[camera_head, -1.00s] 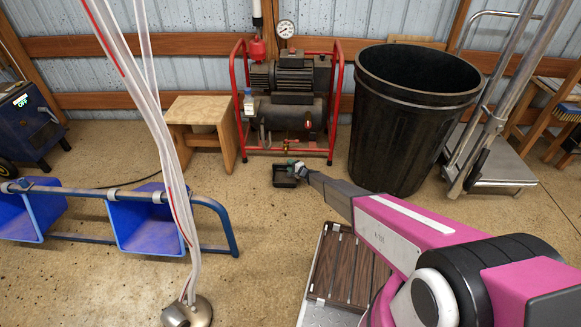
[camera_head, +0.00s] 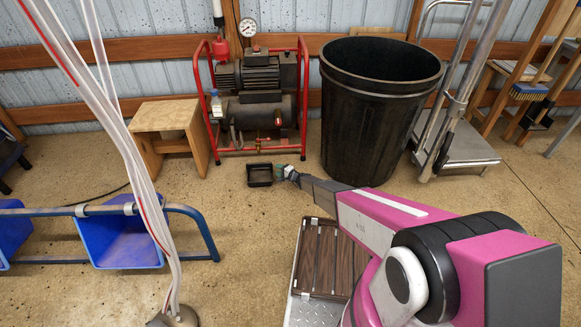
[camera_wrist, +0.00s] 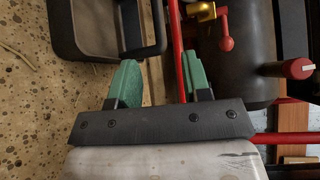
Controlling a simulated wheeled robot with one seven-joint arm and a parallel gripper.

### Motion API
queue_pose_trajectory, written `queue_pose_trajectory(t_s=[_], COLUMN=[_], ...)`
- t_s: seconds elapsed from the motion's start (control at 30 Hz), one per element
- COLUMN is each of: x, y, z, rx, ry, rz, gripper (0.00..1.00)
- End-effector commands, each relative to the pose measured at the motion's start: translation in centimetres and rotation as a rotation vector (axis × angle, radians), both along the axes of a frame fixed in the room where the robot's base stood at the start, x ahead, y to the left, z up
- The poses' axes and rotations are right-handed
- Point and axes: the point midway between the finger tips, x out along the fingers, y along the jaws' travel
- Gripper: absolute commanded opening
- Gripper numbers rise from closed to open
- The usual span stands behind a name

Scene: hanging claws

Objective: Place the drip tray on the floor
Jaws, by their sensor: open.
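The drip tray (camera_head: 259,175) is a small black open box. It appears to rest flat on the floor in front of the red-framed compressor. In the wrist view the tray (camera_wrist: 105,52) is at the upper left, cut off by the top edge, and looks empty. My gripper (camera_head: 281,171) is just right of the tray in the head view. In the wrist view the two green fingers of my gripper (camera_wrist: 160,60) are spread apart with nothing held between them. The tray lies ahead of the fingertips and looks clear of them.
The compressor (camera_head: 258,90) stands behind the tray. A black bin (camera_head: 372,120) is close behind my arm on the right. A wooden stool (camera_head: 165,125) and a blue rack with bins (camera_head: 125,240) are on the left. Clear hoses (camera_head: 115,130) hang at left. Floor around the tray is free.

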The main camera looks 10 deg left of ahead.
Motion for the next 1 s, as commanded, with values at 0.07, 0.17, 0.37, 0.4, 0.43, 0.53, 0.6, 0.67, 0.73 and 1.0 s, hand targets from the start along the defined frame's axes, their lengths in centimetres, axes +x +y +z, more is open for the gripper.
queue_pose_trajectory(t_s=[0.07,0.17,0.37,0.4,0.43,0.53,0.6,0.67,0.73,1.0], x=[-0.1,-0.2,-2.2,-3.0,-3.6,-5.9,-7.9,-9.7,-12.1,-22.3], y=[-0.2,-0.3,-2.5,-3.3,-4.0,-6.6,-8.7,-10.8,-13.6,-25.9], z=[0.0,0.4,5.5,7.1,8.4,12.7,15.8,18.4,21.4,31.1], rx=[0.0,-0.003,-0.061,-0.084,-0.103,-0.183,-0.249,-0.316,-0.404,-0.806], ry=[0.0,-0.002,-0.029,-0.037,-0.043,-0.058,-0.065,-0.066,-0.064,0.011], rz=[0.0,0.005,0.085,0.112,0.135,0.215,0.272,0.322,0.378,0.529], gripper=[0.44,0.44,0.44,0.44,0.44,0.44,0.44,0.44,0.44,0.44])
